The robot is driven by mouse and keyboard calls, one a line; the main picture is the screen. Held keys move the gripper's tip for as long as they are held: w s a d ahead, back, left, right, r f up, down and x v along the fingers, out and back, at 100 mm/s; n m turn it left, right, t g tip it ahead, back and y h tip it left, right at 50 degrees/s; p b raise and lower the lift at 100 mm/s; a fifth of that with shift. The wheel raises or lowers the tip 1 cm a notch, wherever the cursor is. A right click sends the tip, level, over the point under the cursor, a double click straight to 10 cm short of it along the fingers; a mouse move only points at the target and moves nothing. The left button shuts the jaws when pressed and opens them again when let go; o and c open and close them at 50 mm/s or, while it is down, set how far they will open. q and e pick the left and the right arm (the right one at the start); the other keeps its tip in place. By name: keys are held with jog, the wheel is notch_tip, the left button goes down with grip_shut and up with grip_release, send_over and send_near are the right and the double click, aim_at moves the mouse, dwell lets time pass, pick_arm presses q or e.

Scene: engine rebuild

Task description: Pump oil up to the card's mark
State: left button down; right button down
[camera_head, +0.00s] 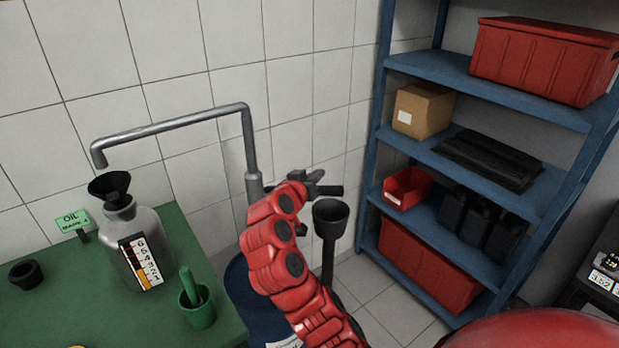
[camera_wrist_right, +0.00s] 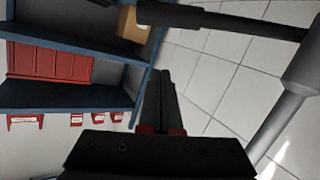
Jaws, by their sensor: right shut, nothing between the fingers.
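A grey oil pump pipe (camera_head: 180,125) rises from a blue drum (camera_head: 236,290) and bends left, its spout above a black funnel (camera_head: 110,184) in a grey oil jug (camera_head: 125,228). The jug carries a numbered level strip (camera_head: 140,262); I cannot read its level surely. A green card (camera_head: 73,220) reads "OIL MARK", seemingly 4. My right gripper (camera_head: 318,176) is shut and empty beside the dark pump lever (camera_head: 330,191). In the wrist view, the lever (camera_wrist_right: 220,18) crosses above the closed fingers (camera_wrist_right: 160,82), apart from them in the picture. My left gripper is out of view.
The green bench (camera_head: 100,310) also holds a green pot (camera_head: 198,312) and a black ring-shaped part (camera_head: 26,273). A dark cup on a stem (camera_head: 330,220) stands right of my arm. A blue shelf rack (camera_head: 480,85) with bins stands at right.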

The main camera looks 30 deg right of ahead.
jog(key=d+f, duration=0.1)
jog(key=d+f+p, duration=0.1)
jog(key=f, duration=0.1)
jog(key=w+d+f, duration=0.1)
jog(key=shift+f+p, duration=0.3)
jog(key=shift+p, duration=0.1)
